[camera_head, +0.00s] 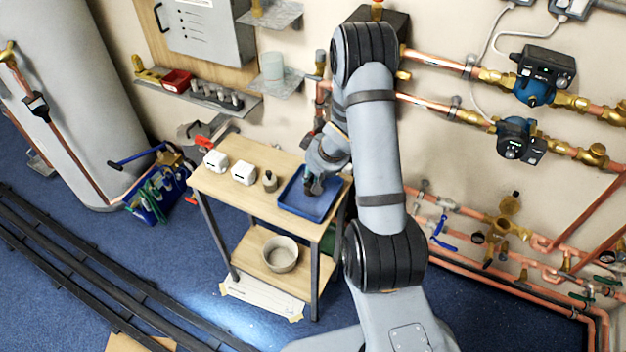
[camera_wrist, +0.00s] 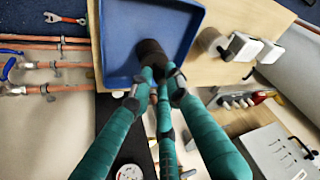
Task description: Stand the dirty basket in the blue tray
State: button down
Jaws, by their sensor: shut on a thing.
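The blue tray (camera_head: 312,207) lies on the right end of the wooden top of a small trolley; it also shows in the wrist view (camera_wrist: 120,40). My gripper (camera_head: 312,182) is down over the tray. In the wrist view my gripper (camera_wrist: 158,80), with long teal fingers, is shut on a dark brown, cylinder-like basket (camera_wrist: 151,50). The basket is within the tray's outline, well inside its rim. Whether its base touches the tray floor, I cannot tell. My fingers hide its near end.
Left of the tray, a small grey cylinder (camera_head: 270,182) and two white boxes (camera_head: 243,173) stand on the trolley top (camera_head: 235,200). A round bowl (camera_head: 281,254) is on the lower shelf. Copper pipes (camera_head: 435,105) run along the wall at the right.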

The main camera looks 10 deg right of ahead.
jog(key=shift+w+f, duration=0.1)
jog(key=shift+f, duration=0.55)
jog(key=shift+f, duration=0.25)
jog(key=c, duration=1.7)
grip_release()
jog(key=shift+r, duration=0.1)
jog(key=shift+o, duration=0.2)
jog(key=shift+r, duration=0.25)
jog(key=p+v, duration=0.4)
jog(key=v, duration=0.8)
